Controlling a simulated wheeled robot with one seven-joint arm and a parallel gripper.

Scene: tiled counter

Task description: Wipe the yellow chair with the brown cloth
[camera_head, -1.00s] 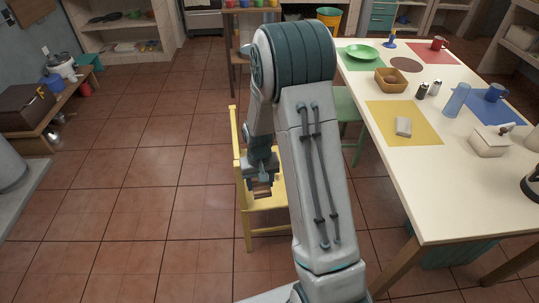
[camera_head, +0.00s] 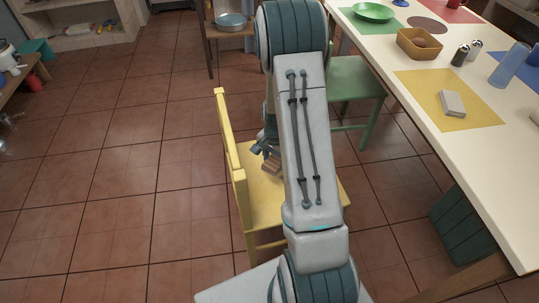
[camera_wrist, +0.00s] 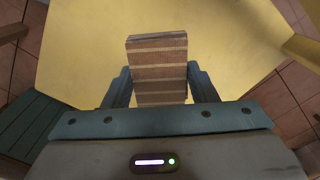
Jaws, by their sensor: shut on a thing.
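The yellow chair (camera_head: 262,200) stands on the tiled floor left of the table, partly hidden behind my arm. Its seat (camera_wrist: 230,50) fills much of the wrist view. My gripper (camera_wrist: 160,90) is shut on the brown cloth (camera_wrist: 157,52), a folded block with pale stripes. In the head view the brown cloth (camera_head: 271,162) shows just over the seat, left of my arm. I cannot tell whether it touches the seat.
The white table (camera_head: 480,150) is at the right, with a yellow mat (camera_head: 440,112), a wooden basket (camera_head: 419,44) and shakers on it. A green chair (camera_head: 355,85) stands behind the yellow one. The floor at the left is clear.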

